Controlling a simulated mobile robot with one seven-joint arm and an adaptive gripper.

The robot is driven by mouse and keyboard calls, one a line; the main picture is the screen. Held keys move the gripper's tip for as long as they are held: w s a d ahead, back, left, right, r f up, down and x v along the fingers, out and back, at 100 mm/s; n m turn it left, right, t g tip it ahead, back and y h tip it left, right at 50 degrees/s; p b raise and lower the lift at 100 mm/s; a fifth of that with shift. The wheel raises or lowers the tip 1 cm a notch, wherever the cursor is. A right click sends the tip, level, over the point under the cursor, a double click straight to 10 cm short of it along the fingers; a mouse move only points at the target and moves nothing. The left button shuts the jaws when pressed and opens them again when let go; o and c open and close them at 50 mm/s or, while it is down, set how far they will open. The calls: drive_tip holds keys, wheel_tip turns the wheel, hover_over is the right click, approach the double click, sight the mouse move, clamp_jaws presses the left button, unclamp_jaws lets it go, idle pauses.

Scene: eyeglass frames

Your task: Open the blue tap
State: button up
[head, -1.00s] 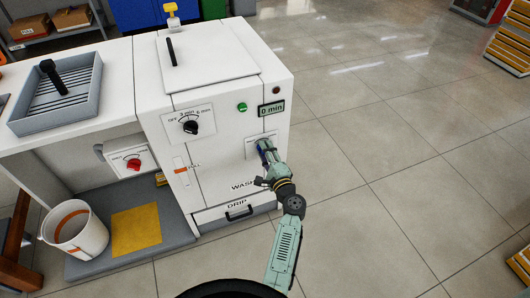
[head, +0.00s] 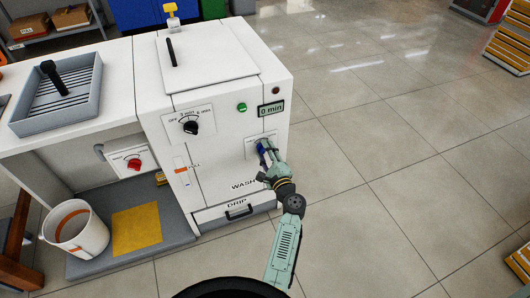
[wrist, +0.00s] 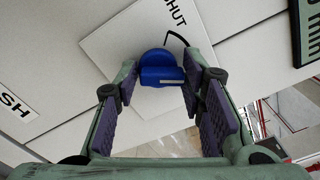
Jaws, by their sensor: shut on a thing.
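The blue tap (wrist: 158,62) is a round knob with a raised bar and a pale pointer line, on a white plate (wrist: 110,45) on the front of the white machine. The plate carries the word SHUT and a black curved arrow. In the wrist view the pointer line lies nearly level, towards the right finger. My gripper (wrist: 158,84) is shut on the tap, a finger at each side. In the head view the tap (head: 263,151) shows as a small blue patch at my gripper (head: 265,156), partly hidden by the fingers.
The white machine (head: 215,150) also carries a black dial (head: 190,127), a green button (head: 242,107) and a "0 min" display (head: 271,109). A red knob (head: 134,164) is under the counter, above a white bucket (head: 77,229).

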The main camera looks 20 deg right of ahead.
drive_tip(key=o, duration=0.9)
drive_tip(key=shift+w+d+r, duration=0.1)
drive_tip(key=shift+w+r, duration=0.05)
drive_tip(key=shift+r, duration=0.2)
drive_tip(key=shift+o, duration=0.9)
drive_tip(key=shift+f, duration=0.15)
drive_tip(key=shift+f, duration=0.1)
drive_tip(key=s, duration=1.2)
drive_tip(key=shift+d, duration=0.2)
drive_tip(key=shift+s, duration=0.1)
